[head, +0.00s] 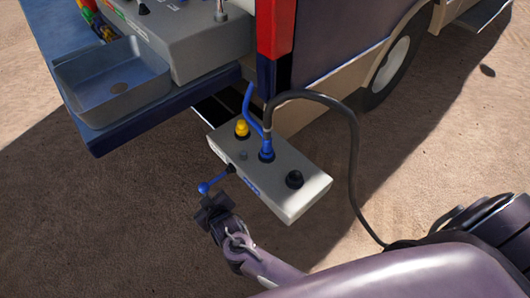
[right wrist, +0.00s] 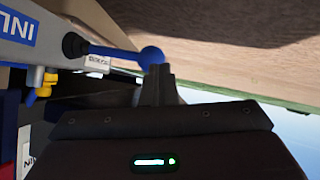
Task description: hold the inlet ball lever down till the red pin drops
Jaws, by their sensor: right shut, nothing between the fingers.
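The inlet ball lever is a blue rod with a blue ball (head: 204,188), sticking out from the near-left side of a pale grey inlet box (head: 305,178). The ball also shows in the right wrist view (right wrist: 151,57), with its rod running left to a black pivot (right wrist: 74,46) on the box. My right gripper (head: 213,204) is shut and empty, with its fingertips (right wrist: 158,72) right at the ball. I cannot tell whether they touch it. The lever looks close to level with the box in the wrist view. I see no red pin in either view. My left gripper is out of view.
The box carries a yellow knob (head: 242,127), a blue hose fitting (head: 266,150) and a black knob (head: 295,179). A dark hose (head: 350,150) loops right of it. A metal sink (head: 112,80) and truck body stand behind. Sandy ground at left is clear.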

